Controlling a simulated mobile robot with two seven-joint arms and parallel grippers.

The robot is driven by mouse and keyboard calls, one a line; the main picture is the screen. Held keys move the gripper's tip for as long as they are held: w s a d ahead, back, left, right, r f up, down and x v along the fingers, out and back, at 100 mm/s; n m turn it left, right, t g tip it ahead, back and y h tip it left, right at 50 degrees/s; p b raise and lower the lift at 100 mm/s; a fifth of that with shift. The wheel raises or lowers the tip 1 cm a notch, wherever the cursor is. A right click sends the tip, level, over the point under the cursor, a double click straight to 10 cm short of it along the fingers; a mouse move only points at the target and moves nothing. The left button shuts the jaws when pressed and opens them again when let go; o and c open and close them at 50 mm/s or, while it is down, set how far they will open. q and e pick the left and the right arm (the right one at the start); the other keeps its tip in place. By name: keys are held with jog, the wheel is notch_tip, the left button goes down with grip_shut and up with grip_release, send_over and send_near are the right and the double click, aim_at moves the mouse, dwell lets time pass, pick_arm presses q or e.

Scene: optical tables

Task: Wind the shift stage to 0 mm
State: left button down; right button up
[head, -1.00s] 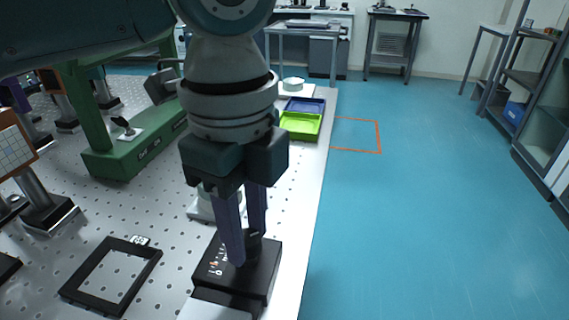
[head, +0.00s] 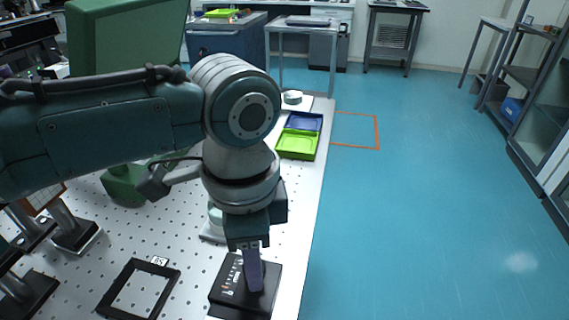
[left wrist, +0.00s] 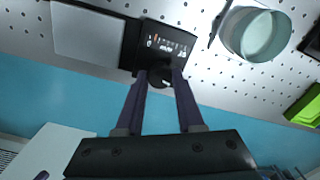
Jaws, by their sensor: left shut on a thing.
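The shift stage is a black box (head: 228,283) with white scale marks on its top, near the table's front right edge in the head view. It also shows in the left wrist view (left wrist: 170,42), beside a pale grey plate (left wrist: 88,36). My left gripper (head: 255,287) points down at the stage, its two purple fingers nearly in line in the head view. In the left wrist view its fingertips (left wrist: 160,76) are shut on a dark round knob (left wrist: 158,83) on the stage. The scale reading is too small to tell. My right gripper is out of view.
A black square frame (head: 138,290) lies on the perforated table left of the stage. Green (head: 297,146) and blue (head: 304,121) trays stand farther back along the right edge. A round pale dish (left wrist: 258,34) is near the stage. Blue floor lies open to the right.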

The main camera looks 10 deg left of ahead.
pick_arm(q)
jog(key=n+p, duration=0.3)
jog(key=n, duration=0.1)
jog(key=shift+r+n, duration=0.15)
jog(key=shift+n, duration=0.15)
jog(key=n+p, duration=0.2)
jog(key=n, duration=0.2)
jog(key=shift+n, duration=0.3)
jog(key=n+p, duration=0.1)
jog(key=n, duration=0.4)
jog(key=shift+n+p, duration=0.5)
jog(key=shift+n, duration=1.9)
jog(key=c, duration=0.5)
grip_release()
